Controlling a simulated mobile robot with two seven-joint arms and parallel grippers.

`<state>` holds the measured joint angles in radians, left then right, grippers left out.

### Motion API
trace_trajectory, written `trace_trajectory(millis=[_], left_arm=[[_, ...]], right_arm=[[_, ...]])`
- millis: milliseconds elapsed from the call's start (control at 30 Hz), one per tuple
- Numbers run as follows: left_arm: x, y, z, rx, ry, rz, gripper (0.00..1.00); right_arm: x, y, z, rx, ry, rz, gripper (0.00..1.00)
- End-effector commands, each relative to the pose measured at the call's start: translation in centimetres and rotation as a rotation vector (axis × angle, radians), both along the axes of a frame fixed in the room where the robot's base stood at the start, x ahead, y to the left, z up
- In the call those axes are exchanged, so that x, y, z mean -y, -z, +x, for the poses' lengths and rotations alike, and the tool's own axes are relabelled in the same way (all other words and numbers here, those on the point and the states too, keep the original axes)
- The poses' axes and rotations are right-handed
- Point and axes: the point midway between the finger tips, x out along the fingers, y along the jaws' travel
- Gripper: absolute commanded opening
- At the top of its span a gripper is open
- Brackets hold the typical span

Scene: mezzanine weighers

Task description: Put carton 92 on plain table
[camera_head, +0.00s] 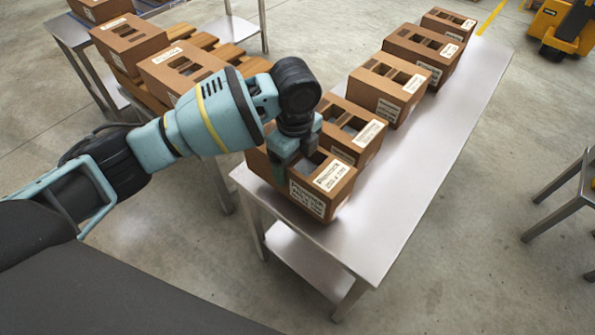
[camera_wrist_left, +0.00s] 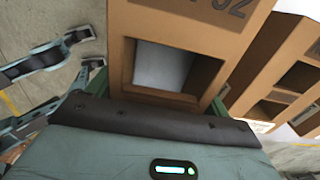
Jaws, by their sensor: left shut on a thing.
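My left gripper (camera_head: 293,158) is shut on a brown open-topped carton (camera_head: 335,197) at the near end of a long pale metal table (camera_head: 420,190). The carton has white labels too small to read for certain in the head view. In the left wrist view the held carton (camera_wrist_left: 122,55) fills the top middle, with large dark print partly cut off and a pale inside showing through its opening. I cannot tell whether its base touches the table. Which table is the plain one is not clear from the pictures. My right gripper is out of view.
A row of similar cartons stands behind along the table's left side, the nearest (camera_head: 352,130) close to the held one. The table's right strip is bare. More cartons (camera_head: 180,66) stand at upper left. Another table (camera_head: 570,190) shows at the right edge, and a yellow vehicle (camera_head: 562,25) at upper right.

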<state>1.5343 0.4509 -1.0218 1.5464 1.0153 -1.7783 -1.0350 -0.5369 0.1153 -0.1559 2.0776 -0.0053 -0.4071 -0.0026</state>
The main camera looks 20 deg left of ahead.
Motion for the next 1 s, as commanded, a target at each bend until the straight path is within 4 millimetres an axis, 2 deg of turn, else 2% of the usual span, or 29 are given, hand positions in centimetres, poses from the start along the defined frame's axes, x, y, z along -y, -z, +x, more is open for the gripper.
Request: trace_trajectory(millis=[167, 500, 900, 933, 1000], left_arm=[[0.0, 0.3, 0.1, 0.002, 0.000, -0.001, 0.25], [0.0, 4.8, 0.0, 0.001, 0.000, 0.000, 0.25], [0.0, 5.1, 0.1, 0.003, -0.001, -0.001, 0.25], [0.0, 5.1, 0.1, 0.002, -0.001, 0.000, 0.82], [0.0, 5.1, 0.1, 0.002, 0.000, 0.000, 0.92]], right_arm=[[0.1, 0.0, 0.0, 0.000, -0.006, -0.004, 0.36], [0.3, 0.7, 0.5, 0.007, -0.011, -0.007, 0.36], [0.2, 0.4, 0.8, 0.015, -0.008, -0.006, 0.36], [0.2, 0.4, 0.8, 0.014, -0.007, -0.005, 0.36], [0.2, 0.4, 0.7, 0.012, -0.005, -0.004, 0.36]])
